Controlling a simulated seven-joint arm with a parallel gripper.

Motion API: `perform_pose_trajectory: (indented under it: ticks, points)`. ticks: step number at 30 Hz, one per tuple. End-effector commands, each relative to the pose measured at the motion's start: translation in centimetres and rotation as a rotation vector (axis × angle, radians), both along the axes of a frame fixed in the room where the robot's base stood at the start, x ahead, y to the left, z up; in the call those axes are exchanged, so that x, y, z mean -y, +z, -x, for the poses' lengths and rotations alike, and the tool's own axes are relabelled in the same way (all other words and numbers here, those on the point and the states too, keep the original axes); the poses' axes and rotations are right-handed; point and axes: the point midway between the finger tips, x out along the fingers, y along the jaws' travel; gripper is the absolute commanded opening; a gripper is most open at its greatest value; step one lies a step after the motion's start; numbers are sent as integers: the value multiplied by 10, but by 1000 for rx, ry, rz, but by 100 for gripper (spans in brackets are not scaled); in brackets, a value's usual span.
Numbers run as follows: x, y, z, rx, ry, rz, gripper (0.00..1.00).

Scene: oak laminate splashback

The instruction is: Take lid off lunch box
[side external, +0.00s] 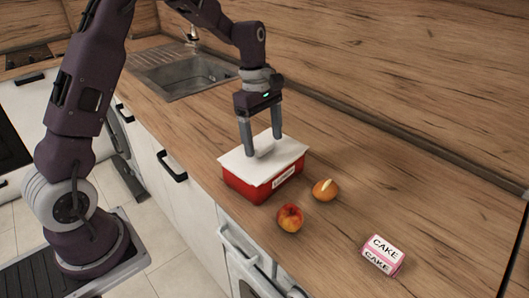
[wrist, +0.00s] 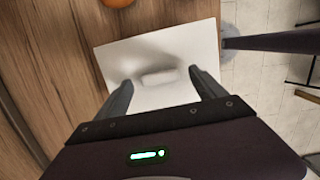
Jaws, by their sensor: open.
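The lunch box (side external: 262,186) is a red box with a label on its side, standing on the wooden counter. Its white lid (side external: 235,167) lies on top and covers it; the lid also shows in the wrist view (wrist: 150,98). A raised white handle (side external: 264,152) is in the middle of the lid, and the wrist view shows it too (wrist: 158,79). My gripper (side external: 264,146) is open, pointing down over the lid. In the wrist view its two fingers (wrist: 160,76) stand on either side of the handle, apart from it. Whether the fingertips touch the lid I cannot tell.
An apple (side external: 290,218) and an orange-brown round item (side external: 325,190) sit close to the box's right. A pink cake box (side external: 383,255) lies at the front right. A sink (side external: 185,70) is behind. The counter's front edge runs close to the box; the right side is mostly clear.

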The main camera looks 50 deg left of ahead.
Motion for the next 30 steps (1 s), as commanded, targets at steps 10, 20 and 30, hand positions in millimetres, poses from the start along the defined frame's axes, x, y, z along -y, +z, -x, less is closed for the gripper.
perform_pose_trajectory:
  ticks: [10, 20, 30]
  points:
    - [1, -8, 0, 3, -2, 0, 68]
    - [1, -8, 0, 3, -2, 0, 15]
    - [2, 29, -1, 8, -3, -2, 15]
